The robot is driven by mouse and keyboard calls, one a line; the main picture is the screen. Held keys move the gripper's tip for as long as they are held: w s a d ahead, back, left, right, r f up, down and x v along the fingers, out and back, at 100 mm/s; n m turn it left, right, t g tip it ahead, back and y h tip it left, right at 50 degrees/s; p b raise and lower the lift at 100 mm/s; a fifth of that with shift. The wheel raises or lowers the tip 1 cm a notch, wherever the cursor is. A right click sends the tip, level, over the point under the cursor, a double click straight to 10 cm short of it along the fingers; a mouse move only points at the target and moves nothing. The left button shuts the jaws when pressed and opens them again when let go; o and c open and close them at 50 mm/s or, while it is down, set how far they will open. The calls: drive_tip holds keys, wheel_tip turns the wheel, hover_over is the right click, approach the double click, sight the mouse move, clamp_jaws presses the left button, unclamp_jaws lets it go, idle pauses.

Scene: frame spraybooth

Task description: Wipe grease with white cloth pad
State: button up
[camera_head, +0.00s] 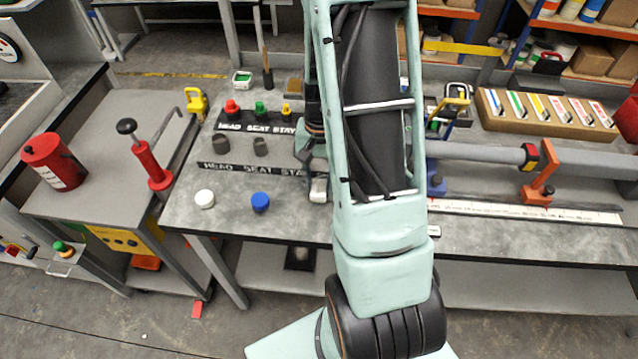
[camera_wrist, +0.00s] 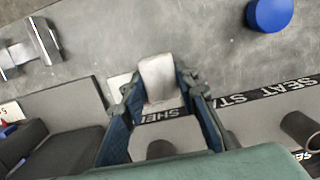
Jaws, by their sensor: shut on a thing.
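My gripper (camera_wrist: 158,92) is shut on the white cloth pad (camera_wrist: 158,78), which sits between its two blue-lined fingers in the wrist view. In the head view my gripper is partly hidden behind my own arm, and the pale pad (camera_head: 318,190) shows at its lower end, over the grey worktable (camera_head: 230,222). I cannot tell whether the pad touches the tabletop. No grease patch can be clearly made out in either view.
A blue cap (camera_head: 260,202) and a white cap (camera_head: 204,199) lie left of my gripper. Behind them are a labelled strip (camera_head: 240,168) and dark cups (camera_head: 221,144). A grey tube (camera_head: 470,152) in orange and blue supports lies right of my arm.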

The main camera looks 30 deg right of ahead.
drive_tip(key=shift+f+b, duration=0.35)
drive_tip(key=shift+f, duration=0.1)
